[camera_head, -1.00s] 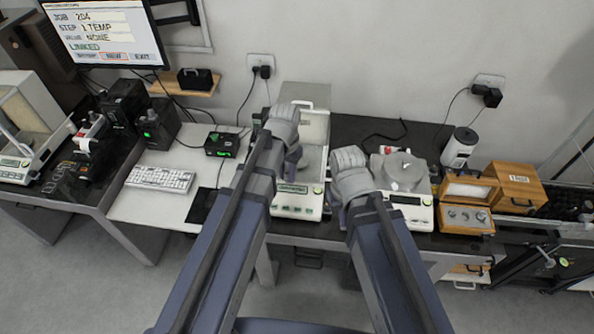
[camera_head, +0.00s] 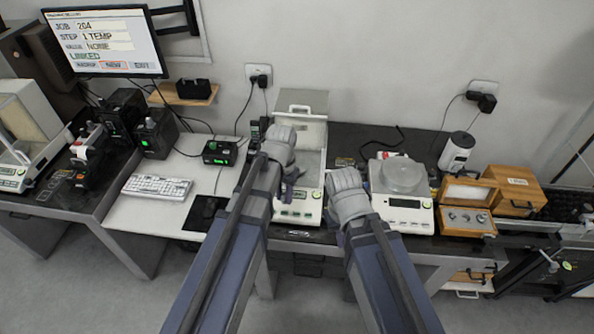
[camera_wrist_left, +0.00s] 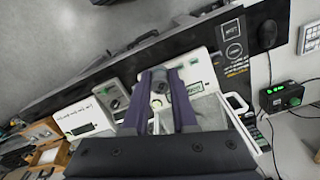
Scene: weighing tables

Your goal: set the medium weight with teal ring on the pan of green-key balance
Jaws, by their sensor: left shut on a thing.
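My left gripper (camera_head: 287,189) is over the front part of the middle balance (camera_head: 298,207), whose front carries a green display and green keys. In the left wrist view the left gripper's two purple fingers (camera_wrist_left: 160,98) are shut on a small silvery knobbed piece (camera_wrist_left: 158,86), seemingly the weight. The weight is hidden in the head view. The middle balance's pan is partly hidden by my left arm. My right gripper (camera_head: 337,215) is between the middle and right balances, its fingers mostly hidden by its wrist.
The right balance (camera_head: 405,205) has a round clear-looking cover on top. A wooden weight box (camera_head: 466,220) with several knobs stands to its right. A white cylinder (camera_head: 457,151) is behind. A keyboard (camera_head: 157,187) and a green-lit box (camera_head: 220,152) lie to the left.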

